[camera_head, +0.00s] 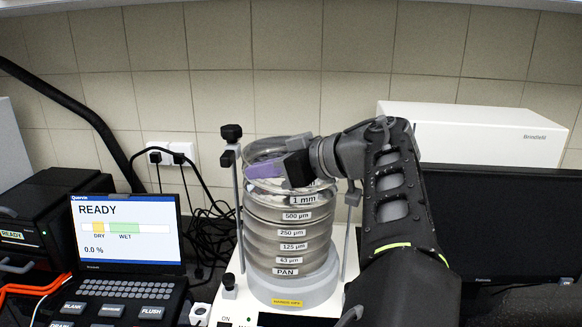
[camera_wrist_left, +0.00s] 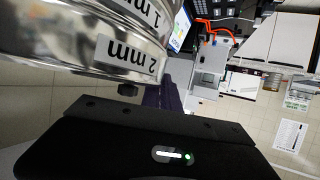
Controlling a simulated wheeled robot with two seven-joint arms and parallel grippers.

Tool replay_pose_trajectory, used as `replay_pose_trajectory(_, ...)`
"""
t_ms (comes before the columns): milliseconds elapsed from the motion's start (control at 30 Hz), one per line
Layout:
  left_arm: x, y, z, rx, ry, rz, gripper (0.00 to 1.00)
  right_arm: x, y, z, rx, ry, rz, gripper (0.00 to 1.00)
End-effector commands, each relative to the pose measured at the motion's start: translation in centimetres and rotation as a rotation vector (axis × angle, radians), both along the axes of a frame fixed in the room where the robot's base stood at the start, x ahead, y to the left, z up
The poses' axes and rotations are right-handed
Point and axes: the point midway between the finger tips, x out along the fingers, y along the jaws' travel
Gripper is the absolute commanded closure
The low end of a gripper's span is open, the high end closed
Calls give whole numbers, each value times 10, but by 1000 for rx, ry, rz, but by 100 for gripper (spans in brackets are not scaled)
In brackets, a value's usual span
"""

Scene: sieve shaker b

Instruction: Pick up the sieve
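A stack of metal sieves (camera_head: 292,245) stands on the shaker (camera_head: 312,289), with labels 1 mm, 500 µm, 250 µm, 125 µm, 63 µm and PAN downward. A shiny round rim (camera_head: 262,149) shows at the top, partly hidden by my left gripper (camera_head: 279,170). In the left wrist view, the 2 mm sieve (camera_wrist_left: 72,49) is close up and upside down in the picture, next to the 1 mm one. My left gripper is at the top of the stack. A purple finger shows at the rim; whether it grips anything is unclear. My right gripper is out of view.
Black clamp knobs (camera_head: 231,132) on a rod stand left of the stack. A laptop-like Quervin unit (camera_head: 127,235) reads READY at left, with cables behind.

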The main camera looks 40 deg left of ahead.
Motion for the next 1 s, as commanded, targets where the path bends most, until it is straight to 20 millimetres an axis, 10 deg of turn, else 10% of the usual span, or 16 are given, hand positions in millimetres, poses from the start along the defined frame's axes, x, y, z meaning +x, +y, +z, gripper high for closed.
replay_pose_trajectory(667,-7,-5,9,2,-5,-2,100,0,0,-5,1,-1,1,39)
replay_pose_trajectory(1000,-46,-27,35,4,-5,-1,100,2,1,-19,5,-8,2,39)
